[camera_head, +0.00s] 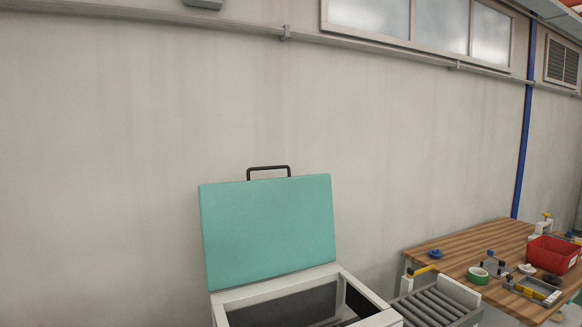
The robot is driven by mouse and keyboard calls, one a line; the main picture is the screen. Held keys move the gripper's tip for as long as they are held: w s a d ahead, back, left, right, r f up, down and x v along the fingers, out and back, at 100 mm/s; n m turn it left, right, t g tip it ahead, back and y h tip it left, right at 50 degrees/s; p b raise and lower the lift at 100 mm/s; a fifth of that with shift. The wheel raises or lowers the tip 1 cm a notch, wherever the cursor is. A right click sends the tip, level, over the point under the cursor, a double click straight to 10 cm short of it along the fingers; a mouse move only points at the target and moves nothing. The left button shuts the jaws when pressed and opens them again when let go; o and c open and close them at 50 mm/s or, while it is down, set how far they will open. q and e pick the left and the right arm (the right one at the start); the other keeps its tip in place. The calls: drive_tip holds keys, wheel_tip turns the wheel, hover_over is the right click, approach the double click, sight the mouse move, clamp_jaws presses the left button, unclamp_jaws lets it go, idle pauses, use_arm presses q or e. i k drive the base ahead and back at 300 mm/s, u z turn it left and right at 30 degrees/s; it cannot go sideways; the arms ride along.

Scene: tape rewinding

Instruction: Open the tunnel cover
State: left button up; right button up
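The tunnel cover (268,233) is a flat teal panel with a black handle (269,170) on its top edge. It stands raised, close to upright, along the back edge of the white-framed tunnel box (357,285). The box's dark interior (285,308) shows below it, and its lower part is cut off by the picture's bottom edge. Neither of my grippers is in view, and nothing touches the cover or its handle.
A roller conveyor (432,306) adjoins the box on the right. Beyond it a wooden table (460,250) holds a green tape roll (478,275), a red bin (553,254), a grey tray (532,289) and small parts. A plain wall (120,150) stands behind.

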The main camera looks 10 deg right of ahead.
sight(253, 231)
drive_tip(key=z, duration=0.6)
drive_tip(key=i, duration=0.6)
drive_tip(key=z, duration=0.6)
